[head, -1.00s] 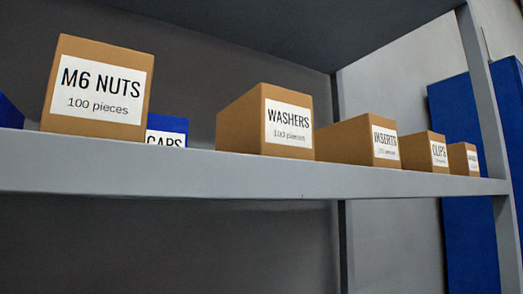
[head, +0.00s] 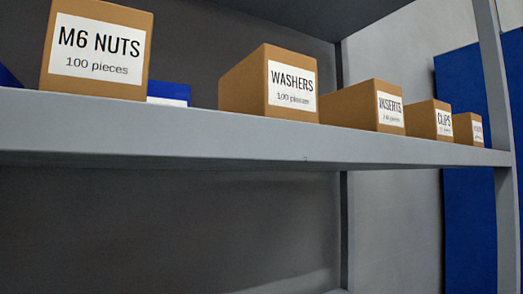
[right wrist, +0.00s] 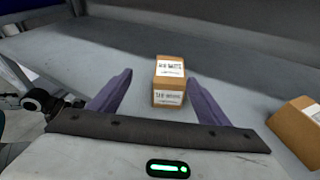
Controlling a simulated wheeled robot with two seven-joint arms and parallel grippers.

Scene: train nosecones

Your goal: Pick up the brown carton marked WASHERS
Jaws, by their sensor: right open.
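The brown WASHERS carton (head: 268,82) stands upright on the grey shelf (head: 250,142) in the head view, its white label facing out. My right gripper (right wrist: 159,76) shows only in the right wrist view, with its two purple fingers open and apart. Beyond them, in the gap between the fingers, stands a brown carton (right wrist: 168,82) with white labels on a grey surface. Its lettering is too blurred to read, so I cannot tell which carton it is. Nothing is gripped. My left gripper is in neither view.
The M6 NUTS carton (head: 97,48) stands left of WASHERS, with a blue box (head: 168,93) low between them. INSERTS (head: 363,104), CLIPS (head: 428,119) and another carton (head: 467,128) stand to the right. Another brown carton (right wrist: 297,124) is at the wrist view's right edge. A post (head: 492,80) stands right.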

